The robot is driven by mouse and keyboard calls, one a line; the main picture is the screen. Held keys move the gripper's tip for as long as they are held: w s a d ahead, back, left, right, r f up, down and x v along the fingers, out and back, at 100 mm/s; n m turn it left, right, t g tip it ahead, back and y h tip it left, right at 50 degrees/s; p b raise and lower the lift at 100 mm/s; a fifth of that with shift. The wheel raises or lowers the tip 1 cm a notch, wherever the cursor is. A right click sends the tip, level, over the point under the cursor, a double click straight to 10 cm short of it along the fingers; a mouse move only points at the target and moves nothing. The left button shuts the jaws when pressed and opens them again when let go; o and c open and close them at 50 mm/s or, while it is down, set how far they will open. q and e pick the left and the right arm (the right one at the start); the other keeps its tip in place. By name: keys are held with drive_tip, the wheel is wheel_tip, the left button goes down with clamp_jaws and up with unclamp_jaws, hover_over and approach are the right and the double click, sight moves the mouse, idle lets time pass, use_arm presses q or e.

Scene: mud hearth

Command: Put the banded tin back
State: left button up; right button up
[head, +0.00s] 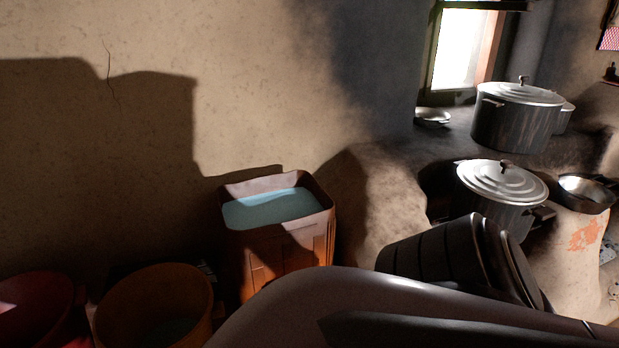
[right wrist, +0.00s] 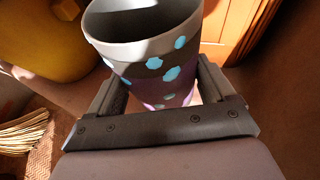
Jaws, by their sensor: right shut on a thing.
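The banded tin (right wrist: 150,65) shows in the right wrist view as an open-topped cup with pale, dark grey and purple bands and blue spots. My right gripper (right wrist: 160,74) is shut on it, one finger on each side. The tin's mouth faces up and towards the top of the picture, and its lower part is partly hidden by the gripper. I cannot make out the tin or the right gripper in the head view, where my own arm covers the bottom right. My left gripper is not in view.
An orange container (head: 285,255) of bluish water stands by the wall. A red tub (head: 38,305) and brown tub (head: 150,300) stand left of it. Lidded pots (head: 515,120) (head: 500,185) and a pan (head: 587,194) sit on the hearth. Straw bristles (right wrist: 22,132) lie lower left.

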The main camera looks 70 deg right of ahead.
drive_tip(key=shift+f+b, duration=0.6)
drive_tip(key=shift+f, duration=0.9)
wheel_tip(320, 180, down, 3)
drive_tip(key=shift+f+b, duration=0.2)
drive_tip(key=shift+b, duration=0.95)
drive_tip(key=shift+f, duration=0.25)
drive_tip(key=shift+r, duration=0.1)
drive_tip(key=o, duration=1.5)
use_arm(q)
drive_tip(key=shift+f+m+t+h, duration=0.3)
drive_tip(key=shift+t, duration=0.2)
use_arm(e)
drive_tip(key=shift+o, duration=0.2)
